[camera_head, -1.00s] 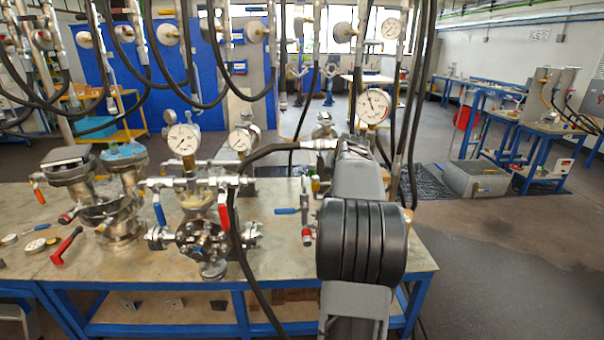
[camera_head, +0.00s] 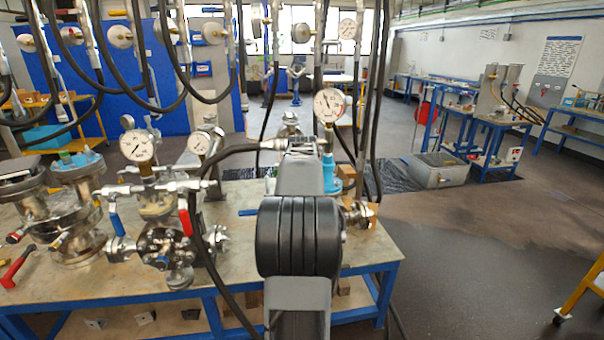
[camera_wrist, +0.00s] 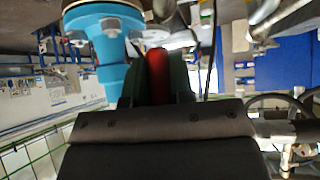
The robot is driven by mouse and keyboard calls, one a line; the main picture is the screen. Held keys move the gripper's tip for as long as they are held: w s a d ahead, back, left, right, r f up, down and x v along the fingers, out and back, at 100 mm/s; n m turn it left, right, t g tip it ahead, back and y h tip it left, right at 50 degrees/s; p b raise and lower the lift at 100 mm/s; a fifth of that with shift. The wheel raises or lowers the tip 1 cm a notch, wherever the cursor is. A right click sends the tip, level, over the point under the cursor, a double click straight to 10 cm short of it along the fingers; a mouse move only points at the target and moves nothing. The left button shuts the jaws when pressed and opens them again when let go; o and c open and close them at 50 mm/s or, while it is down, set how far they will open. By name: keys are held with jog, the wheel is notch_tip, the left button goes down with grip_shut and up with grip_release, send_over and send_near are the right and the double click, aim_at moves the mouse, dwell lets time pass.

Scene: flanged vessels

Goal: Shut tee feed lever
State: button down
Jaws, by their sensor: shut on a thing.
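In the wrist view my gripper (camera_wrist: 157,85) is shut on a red lever handle (camera_wrist: 157,62), with dark fingers on both sides of it. A light blue flanged fitting (camera_wrist: 104,45) is close beside the fingers, on the left. In the head view this fitting (camera_head: 328,173) shows just right of my arm. My arm hides the gripper and the held lever there. A steel vessel (camera_head: 163,243) left of my arm carries a pressure gauge, a blue lever (camera_head: 115,228) and a red lever (camera_head: 186,222). I cannot tell from the pictures which lever is the tee feed.
More flanged vessels (camera_head: 72,215) and a loose red-handled tool (camera_head: 18,266) are on the bench (camera_head: 235,262) at left. Black hoses (camera_head: 203,240) hang near my arm. A steel flanged fitting (camera_head: 357,214) is near the bench's right end. Floor to the right is open.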

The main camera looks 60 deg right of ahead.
jog(key=c, duration=1.1)
grip_release()
jog(key=shift+s+d, duration=0.1)
jog(key=shift+o, duration=0.5)
jog(key=shift+r, duration=0.1)
jog(key=b+v, duration=0.1)
jog(key=v, duration=1.2)
jog(key=shift+a+r+b, duration=0.2)
jog(key=shift+a+b, duration=0.1)
jog(key=shift+a, duration=0.05)
